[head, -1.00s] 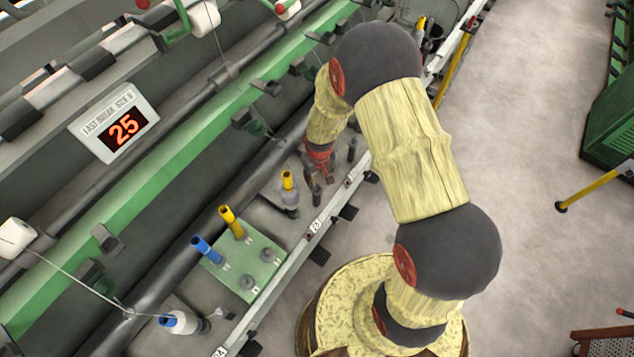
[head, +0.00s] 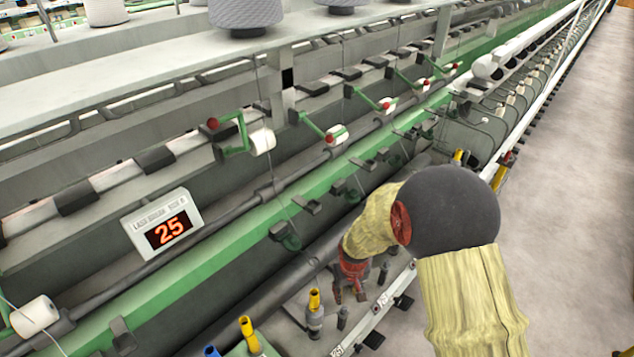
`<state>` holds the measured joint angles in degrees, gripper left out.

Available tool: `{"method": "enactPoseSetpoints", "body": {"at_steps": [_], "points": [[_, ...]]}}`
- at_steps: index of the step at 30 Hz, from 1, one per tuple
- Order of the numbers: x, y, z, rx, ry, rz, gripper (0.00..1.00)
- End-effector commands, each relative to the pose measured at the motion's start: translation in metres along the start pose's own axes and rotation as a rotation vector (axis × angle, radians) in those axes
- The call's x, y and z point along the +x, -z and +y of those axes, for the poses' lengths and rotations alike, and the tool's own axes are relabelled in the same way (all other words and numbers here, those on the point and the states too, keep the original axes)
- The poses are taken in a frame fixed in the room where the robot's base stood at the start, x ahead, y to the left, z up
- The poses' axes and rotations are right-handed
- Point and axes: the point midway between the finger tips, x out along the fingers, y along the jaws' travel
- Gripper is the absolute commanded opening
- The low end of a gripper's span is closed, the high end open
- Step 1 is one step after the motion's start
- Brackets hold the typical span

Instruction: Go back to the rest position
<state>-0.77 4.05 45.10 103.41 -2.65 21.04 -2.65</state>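My gripper (head: 350,293) is red and hangs low over the machine's spindle rail. Its two fingers look spread apart with nothing between them. A grey spindle with a yellow tube (head: 314,312) stands upright just left of it. A bare dark spindle (head: 342,318) stands just below the fingers in the picture, and another dark spindle (head: 384,273) stands to the right. My arm runs from the right side of the picture down to the gripper.
A yellow tube (head: 248,334) and a blue tube (head: 211,351) stand at the bottom edge, on a partly visible green holder (head: 266,347). A counter display (head: 164,226) reads 25. The spinning frame fills the left. Open floor (head: 570,190) lies to the right.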

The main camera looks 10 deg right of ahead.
Motion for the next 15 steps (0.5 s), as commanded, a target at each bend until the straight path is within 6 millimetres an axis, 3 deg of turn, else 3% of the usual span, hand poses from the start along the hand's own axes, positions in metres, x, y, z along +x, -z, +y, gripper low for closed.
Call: {"method": "enactPoseSetpoints", "body": {"at_steps": [5, 10, 15], "points": [[0.000, -0.007, 0.000, 0.005, 0.001, -0.027, 0.33], [-0.002, -0.051, -0.004, 0.019, 0.009, -0.140, 0.33], [-0.058, -0.080, -0.006, 0.041, 0.012, -0.189, 0.33]]}}
